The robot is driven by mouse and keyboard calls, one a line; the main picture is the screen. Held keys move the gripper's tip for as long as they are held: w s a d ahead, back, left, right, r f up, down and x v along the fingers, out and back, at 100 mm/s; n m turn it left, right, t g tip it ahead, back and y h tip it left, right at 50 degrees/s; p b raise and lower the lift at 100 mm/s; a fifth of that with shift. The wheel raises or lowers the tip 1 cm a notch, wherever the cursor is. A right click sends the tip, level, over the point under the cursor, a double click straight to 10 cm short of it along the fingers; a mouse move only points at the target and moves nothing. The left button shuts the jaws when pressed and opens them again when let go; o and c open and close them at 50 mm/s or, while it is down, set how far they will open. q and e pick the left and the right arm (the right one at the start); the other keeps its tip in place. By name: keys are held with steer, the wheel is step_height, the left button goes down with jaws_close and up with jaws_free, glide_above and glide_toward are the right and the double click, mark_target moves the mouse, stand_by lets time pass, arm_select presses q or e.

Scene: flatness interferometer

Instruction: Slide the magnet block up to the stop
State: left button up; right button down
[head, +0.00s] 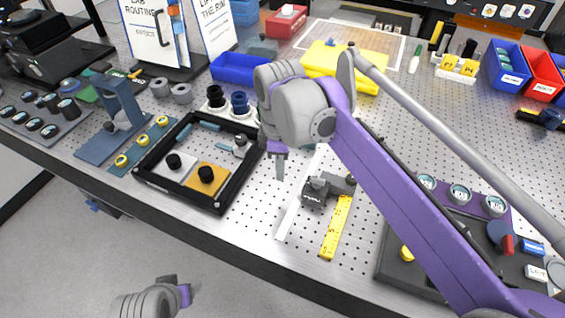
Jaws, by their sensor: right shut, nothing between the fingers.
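The magnet block, which I take to be the dark grey block with small white lettering (315,193), sits on the perforated table top between a white strip (290,215) and a yellow ruler (336,228). My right gripper (279,168) points down, shut and empty, up and left of the block and apart from it in the picture. I cannot make out the stop for certain; my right arm covers part of the table behind the block. My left gripper (190,291) is at the bottom edge, off the table, and its fingers are too small to read.
A black frame (151,183) with two knobbed plates stands left of the block. A yellow tray (330,62) and a blue bin (238,70) are farther back. A dark tray (395,262) lies to the right. The table's front edge is near the ruler.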

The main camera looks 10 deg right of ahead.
mark_target(306, 185)
step_height(306, 185, down, 6)
steer(key=shift+b, duration=0.3)
steer(key=d, duration=0.1)
steer(key=s+d, duration=0.1)
steer(key=d, duration=0.1)
steer(key=shift+d+r, duration=0.1)
steer(key=shift+r, duration=0.1)
steer(key=shift+d, duration=0.25)
steer(key=shift+s+d, duration=0.1)
steer(key=shift+d, duration=0.05)
steer(key=shift+s+d+p, duration=0.3)
steer(key=shift+d+p, duration=0.05)
steer(key=shift+d, duration=0.55)
